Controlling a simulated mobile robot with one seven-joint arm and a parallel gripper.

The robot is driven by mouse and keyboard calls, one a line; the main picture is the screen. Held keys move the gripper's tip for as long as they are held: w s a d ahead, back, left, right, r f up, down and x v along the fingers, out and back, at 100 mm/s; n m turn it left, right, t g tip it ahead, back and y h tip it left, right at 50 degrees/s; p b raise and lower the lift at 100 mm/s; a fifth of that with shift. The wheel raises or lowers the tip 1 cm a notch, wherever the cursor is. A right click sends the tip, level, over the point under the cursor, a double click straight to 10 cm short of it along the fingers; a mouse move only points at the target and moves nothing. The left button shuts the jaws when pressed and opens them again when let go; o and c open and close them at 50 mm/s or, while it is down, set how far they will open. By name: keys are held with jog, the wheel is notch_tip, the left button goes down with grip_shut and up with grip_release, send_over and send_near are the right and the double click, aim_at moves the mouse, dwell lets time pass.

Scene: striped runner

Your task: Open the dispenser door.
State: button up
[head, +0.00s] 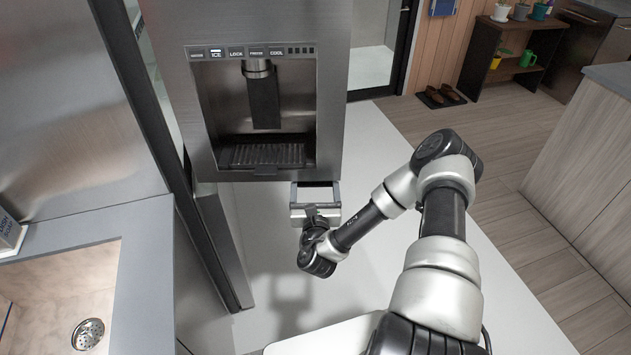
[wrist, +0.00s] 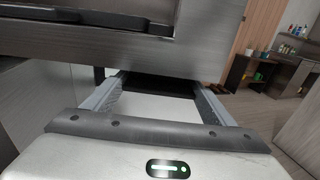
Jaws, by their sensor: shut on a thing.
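The dispenser door (head: 332,130) is a brushed-metal panel with a recessed dispenser (head: 262,115), a control strip above it and a slotted drip tray. Its lower part also shows across the top of the wrist view (wrist: 215,55). My gripper (head: 316,186) is at the door's bottom edge, right of the drip tray's middle. In the wrist view, its two fingers (wrist: 155,84) stand wide apart and reach in under the door. It is shut on the door's lower part. The exact contact is hidden behind the bottom edge.
A sink (head: 75,290) in a grey counter is at the lower left. A dark vertical frame (head: 150,110) runs left of the door. Pale floor (head: 390,140) lies open below and right of the door. A dark shelf (head: 510,55) with pots stands at the far right.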

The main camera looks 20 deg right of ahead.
jog(key=o, duration=1.2)
jog(key=p+v, duration=0.1)
jog(key=v, duration=1.6)
jog(key=shift+s+r, duration=0.1)
jog(key=shift+s, duration=0.15)
